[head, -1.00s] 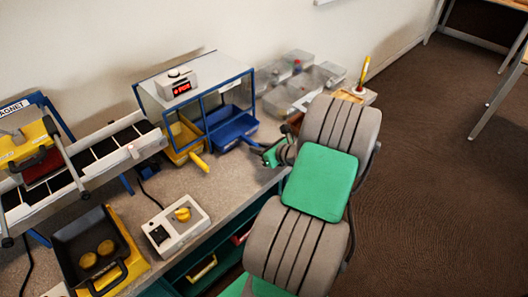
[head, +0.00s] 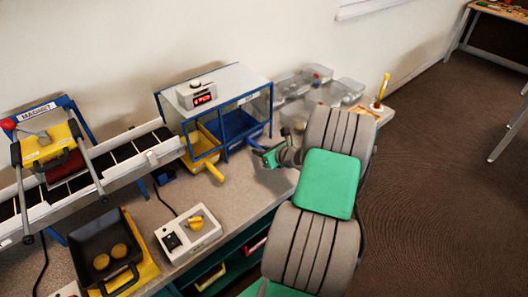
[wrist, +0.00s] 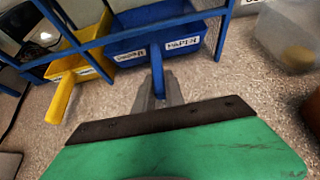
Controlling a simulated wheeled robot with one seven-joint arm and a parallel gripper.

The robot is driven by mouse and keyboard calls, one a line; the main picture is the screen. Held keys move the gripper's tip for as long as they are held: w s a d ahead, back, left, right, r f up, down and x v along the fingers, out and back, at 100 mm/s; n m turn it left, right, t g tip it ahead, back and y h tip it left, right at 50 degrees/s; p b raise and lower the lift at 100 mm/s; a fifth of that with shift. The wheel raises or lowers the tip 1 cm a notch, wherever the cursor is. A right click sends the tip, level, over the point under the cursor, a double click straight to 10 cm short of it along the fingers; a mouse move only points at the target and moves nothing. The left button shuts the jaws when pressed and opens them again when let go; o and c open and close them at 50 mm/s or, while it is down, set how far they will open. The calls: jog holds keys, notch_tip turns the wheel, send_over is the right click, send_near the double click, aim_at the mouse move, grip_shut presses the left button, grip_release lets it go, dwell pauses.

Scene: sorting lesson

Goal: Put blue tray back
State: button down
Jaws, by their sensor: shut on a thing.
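The blue tray (head: 238,122) sits in the right bay of the blue-framed clear box (head: 228,85). My gripper (wrist: 158,92) is shut on that handle; in the head view my gripper (head: 268,156) is in front of the right bay, partly hidden by my arm. A yellow tray (head: 203,145) with a yellow handle sits in the left bay. How deep the blue tray sits is hard to tell.
Clear bins (head: 345,90) stand right of the box. A conveyor (head: 95,165) with a magnet unit (head: 50,145) is at left. A control box (head: 188,232) and a black tray (head: 105,250) with round things stand nearer. Bare counter (head: 235,195) lies before the box.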

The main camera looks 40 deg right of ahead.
jog(key=shift+f, duration=0.4)
dwell(0.4)
jog(key=c, duration=1.3)
grip_release()
jog(key=p+v, duration=0.1)
jog(key=v, duration=0.7)
jog(key=shift+w, duration=0.1)
jog(key=a+r+n+g+y+p, duration=0.1)
jog(key=a+r+n+g+p, duration=0.3)
jog(key=a+n, duration=0.65)
jog(key=a+r+n+g+y+p, duration=0.1)
jog(key=a+r+n+g, duration=0.1)
jog(key=a+r+n, duration=0.65)
jog(key=s+a+r+n+g+p, duration=0.1)
jog(key=s+a+r+n, duration=0.1)
jog(key=s+a+n, duration=0.2)
jog(key=s+a+r+n+g+h+p, duration=0.1)
jog(key=s+a+r+n, duration=0.1)
jog(key=n, duration=0.5)
jog(key=s+a+r+n+g+h+p, duration=0.1)
jog(key=s+a+r+n, duration=0.1)
jog(key=s+a+n, duration=0.3)
jog(key=shift+s+a+r+n, duration=0.1)
jog(key=shift+s+a+n, duration=0.2)
jog(key=shift+s, duration=0.15)
